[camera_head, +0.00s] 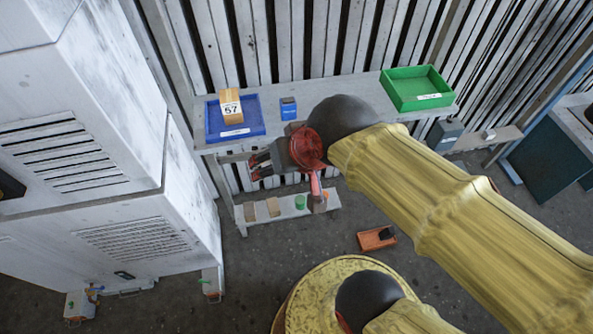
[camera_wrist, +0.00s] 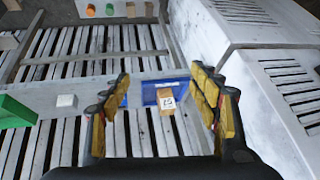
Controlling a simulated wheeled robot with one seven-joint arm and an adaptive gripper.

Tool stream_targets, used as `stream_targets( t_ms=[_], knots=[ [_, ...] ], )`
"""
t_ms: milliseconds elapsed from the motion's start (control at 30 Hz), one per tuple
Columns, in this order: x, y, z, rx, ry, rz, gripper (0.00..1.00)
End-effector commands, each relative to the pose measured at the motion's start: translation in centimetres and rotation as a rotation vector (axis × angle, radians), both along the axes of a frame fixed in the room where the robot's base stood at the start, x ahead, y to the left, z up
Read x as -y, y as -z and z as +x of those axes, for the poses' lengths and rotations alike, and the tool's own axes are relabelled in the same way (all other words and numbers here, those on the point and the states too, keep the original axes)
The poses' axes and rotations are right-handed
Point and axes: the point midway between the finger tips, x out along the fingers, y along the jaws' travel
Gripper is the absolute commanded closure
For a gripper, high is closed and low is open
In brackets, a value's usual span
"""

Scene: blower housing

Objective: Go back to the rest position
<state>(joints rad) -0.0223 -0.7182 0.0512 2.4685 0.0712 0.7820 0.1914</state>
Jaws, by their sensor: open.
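My gripper (camera_head: 262,164) is in front of the shelf table in the head view, left of my dark wrist and red joint. In the wrist view my gripper (camera_wrist: 163,88) has its two yellow-padded fingers spread wide with nothing between them. Beyond the fingers, a tan box marked 57 (camera_wrist: 166,102) lies in the blue tray (camera_wrist: 150,93), apart from the gripper. In the head view the tan box (camera_head: 230,104) sits in the blue tray (camera_head: 256,124) at the table's left end.
A small blue box (camera_head: 288,108) stands on the table (camera_head: 360,88), and a green tray (camera_head: 418,90) is at its right end. The lower shelf holds brown blocks and a green cylinder (camera_head: 300,202). A white cabinet (camera_head: 110,150) stands left; an orange bin (camera_head: 376,239) lies on the floor.

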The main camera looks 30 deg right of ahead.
Motion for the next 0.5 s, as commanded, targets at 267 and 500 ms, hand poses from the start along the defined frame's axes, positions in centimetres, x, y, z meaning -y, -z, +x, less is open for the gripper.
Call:
stream_targets(
  t_ms=[267,500],
  knots=[
    [2.1,0.3,-3.5,-0.061,-0.163,-0.169,0.38],
    [2.1,0.3,-3.5,-0.061,-0.163,-0.168,0.38]
  ],
)
